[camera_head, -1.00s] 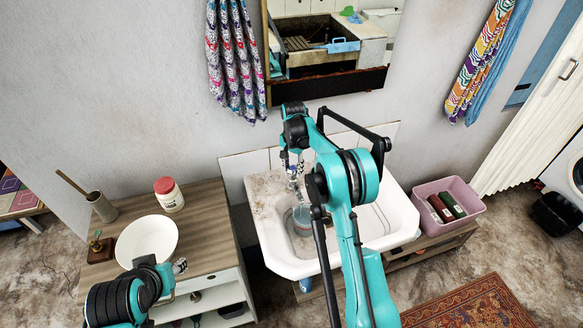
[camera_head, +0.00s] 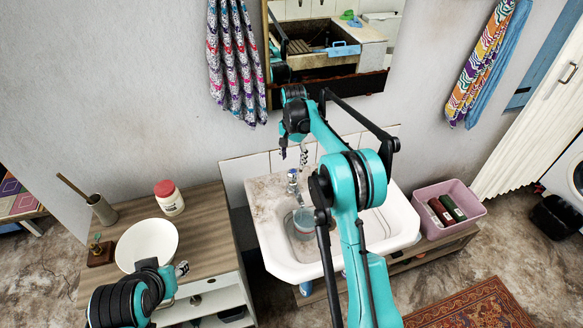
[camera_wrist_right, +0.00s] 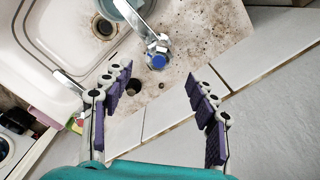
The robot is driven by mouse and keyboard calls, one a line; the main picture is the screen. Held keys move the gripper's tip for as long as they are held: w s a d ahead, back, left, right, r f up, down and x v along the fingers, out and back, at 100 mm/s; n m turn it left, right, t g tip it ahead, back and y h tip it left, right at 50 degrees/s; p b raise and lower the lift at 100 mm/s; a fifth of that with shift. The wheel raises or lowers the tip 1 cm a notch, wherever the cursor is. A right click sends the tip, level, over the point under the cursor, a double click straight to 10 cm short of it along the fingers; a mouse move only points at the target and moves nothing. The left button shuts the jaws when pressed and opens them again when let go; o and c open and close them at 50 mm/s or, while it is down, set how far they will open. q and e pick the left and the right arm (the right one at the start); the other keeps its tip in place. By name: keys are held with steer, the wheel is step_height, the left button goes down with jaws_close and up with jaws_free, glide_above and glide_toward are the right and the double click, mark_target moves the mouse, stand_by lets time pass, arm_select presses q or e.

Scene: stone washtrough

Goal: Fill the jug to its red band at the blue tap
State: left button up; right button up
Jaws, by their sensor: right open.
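The jug (camera_head: 304,220) stands in the left part of the white sink (camera_head: 283,268), below the tap (camera_head: 293,180). It looks bluish and see-through; its red band and water level cannot be made out. In the right wrist view the tap's blue cap (camera_wrist_right: 157,61) shows, with the jug (camera_wrist_right: 124,9) cut off by the top edge. My right gripper (camera_wrist_right: 156,80) is open and empty, its fingers spread behind and above the tap, apart from it. In the head view it is small above the tap (camera_head: 294,152). My left gripper (camera_head: 182,268) is beside the white bowl; its jaws are unclear.
The white bowl (camera_head: 146,243) and a red-lidded jar (camera_head: 169,197) stand on the wooden cabinet (camera_head: 205,225) at left. A pink tub (camera_head: 475,209) with bottles stands right of the sink. A mirror (camera_head: 330,45) hangs on the wall behind the tap.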

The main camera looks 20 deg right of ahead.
mark_target(293, 171)
step_height(293, 171, up, 5)
steer(key=shift+r, duration=0.2)
stand_by(0.4)
stand_by(0.9)
